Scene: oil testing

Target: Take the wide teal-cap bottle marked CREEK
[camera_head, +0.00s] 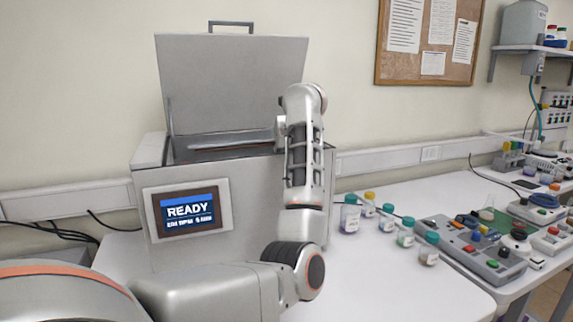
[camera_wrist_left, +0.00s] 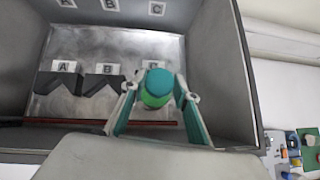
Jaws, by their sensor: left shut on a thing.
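My left gripper (camera_wrist_left: 157,98) is shut on a bottle with a teal cap (camera_wrist_left: 158,82) and a green part showing below it. It holds the bottle inside the open machine, at the third holder spot, to the right of the holders marked A (camera_wrist_left: 60,82) and B (camera_wrist_left: 103,84). I cannot tell whether the bottle touches the floor there. In the head view my arm hides the gripper and this bottle. Teal-cap bottles (camera_head: 350,214) (camera_head: 387,219) (camera_head: 406,233) (camera_head: 429,250) stand on the table right of the machine. No CREEK marking is readable on any bottle. My right gripper is out of view.
The grey machine (camera_head: 250,225) has its lid (camera_head: 230,80) raised and its screen (camera_head: 187,212) reads READY. A yellow-cap bottle (camera_head: 369,205) stands among the bottles. A grey control box (camera_head: 470,250) is at the right. The front of the white table (camera_head: 380,290) is clear.

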